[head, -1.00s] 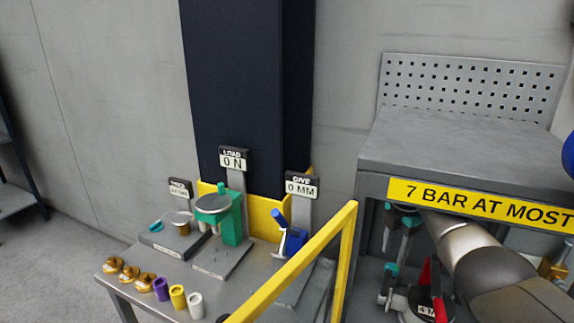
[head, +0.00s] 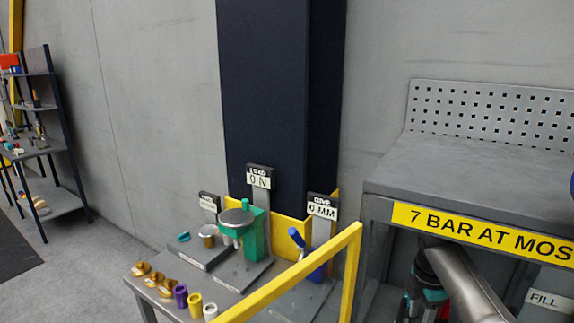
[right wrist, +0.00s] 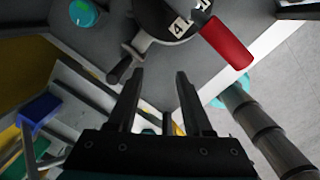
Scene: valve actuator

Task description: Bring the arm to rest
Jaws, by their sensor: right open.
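My right gripper (right wrist: 157,76) is open in the right wrist view, with nothing between its two dark fingers. Beyond its tips are a dark round gauge-like part (right wrist: 158,20) with a "4" label and a red handle (right wrist: 228,43). The fingertips look apart from both. In the head view my right arm runs under the bench on the right; its gripper cannot be made out there. My left arm and gripper are not in view.
A yellow rail (head: 305,272) stands before a table with a green test stand (head: 252,232), a blue-handled device (head: 312,268) and several small bushings (head: 180,293). The bench with a "7 BAR AT MOST" sign (head: 485,232) is at right. Shelves (head: 45,140) stand far left.

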